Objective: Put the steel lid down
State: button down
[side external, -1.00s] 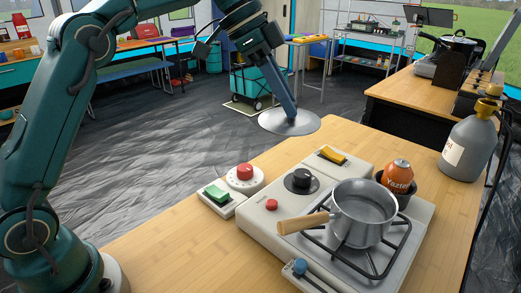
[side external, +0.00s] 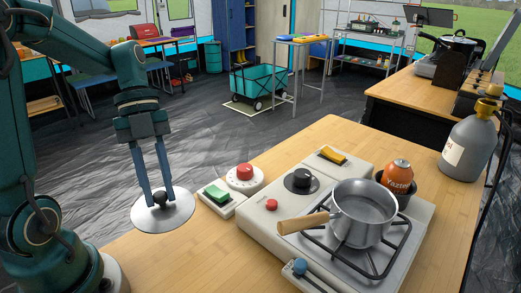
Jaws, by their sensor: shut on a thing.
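The steel lid (side external: 177,215) is a shiny round disc with a dark knob (side external: 160,198) on top. It is at the left edge of the wooden table, left of the green switch. My gripper (side external: 161,197) points down with its two fingers shut on the knob. The lid looks about level. I cannot tell whether its underside touches the table or hangs just above it.
A stove (side external: 262,222) carries an uncovered steel saucepan (side external: 364,215) with a wooden handle. A green switch (side external: 216,193) and a red-topped timer (side external: 244,177) stand close to the lid's right. A gas canister (side external: 398,174) and grey bottle (side external: 467,143) are farther right. Bare tabletop (side external: 165,257) lies in front.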

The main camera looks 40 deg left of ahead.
aim_at(158, 205)
jog(key=shift+s+d+f, duration=0.1)
jog(key=shift+s+f, duration=0.15)
jog(key=shift+s, duration=0.1)
notch_tip(158, 205, down, 4)
jog(key=shift+s+r, duration=0.15)
jog(key=shift+r, duration=0.05)
jog(key=shift+f, duration=2.1)
jog(key=shift+f, duration=0.1)
jog(key=c, duration=0.7)
grip_release()
